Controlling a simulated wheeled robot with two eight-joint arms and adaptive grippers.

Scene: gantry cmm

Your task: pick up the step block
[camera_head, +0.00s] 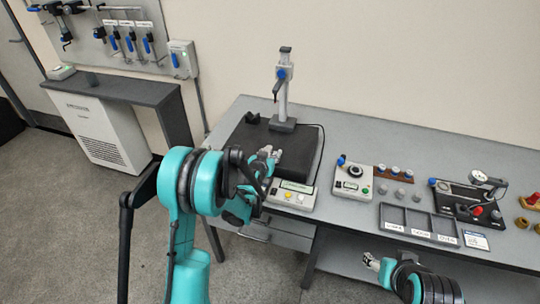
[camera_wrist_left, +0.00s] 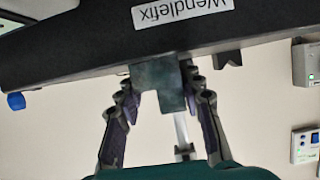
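The step block (camera_wrist_left: 158,84), dark grey-green with a stepped outline, shows in the left wrist view against the black plate. My left gripper (camera_wrist_left: 158,88) has a finger at each side of the block, with the tips at or very near its sides. I cannot tell whether they press on it. In the head view my left gripper (camera_head: 272,155) is low over the front of the black plate (camera_head: 300,152), and I cannot make out the block there. My right gripper (camera_head: 372,262) is low before the bench's front edge, too small to judge its fingers.
A gauge stand (camera_head: 284,95) rises at the back of the plate, with a small dark block (camera_head: 252,118) to its left. A control box (camera_head: 291,196) is at the plate's front. A grey compartment tray (camera_head: 420,222) and a dial gauge fixture (camera_head: 465,200) lie to the right.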

